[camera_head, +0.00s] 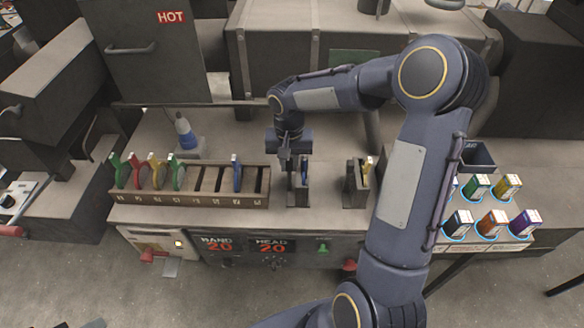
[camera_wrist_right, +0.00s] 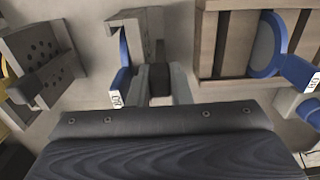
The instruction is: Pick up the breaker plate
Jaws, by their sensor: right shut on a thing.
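My right gripper (camera_head: 289,158) points down at the middle stand (camera_head: 298,193) on the bench. In the right wrist view its fingers (camera_wrist_right: 159,84) are closed on a small dark piece (camera_wrist_right: 159,77), which I take to be part of the breaker plate; the fingers hide most of it. The stand's grey frame (camera_wrist_right: 133,25) rises just beyond the fingers. A blue-handled piece with a white label (camera_wrist_right: 122,70) is beside one finger, on its left in that view. I cannot tell whether the held piece is clear of the stand. My left gripper is not in view.
A slotted rack (camera_head: 190,200) with coloured-handled plates stands to the left. A second stand (camera_head: 354,188) with a yellow piece is close on the right; its holed face (camera_wrist_right: 42,57) shows in the wrist view. Several labelled boxes (camera_head: 490,222) are farther right. A blue-and-white bottle (camera_head: 185,133) stands behind the rack.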

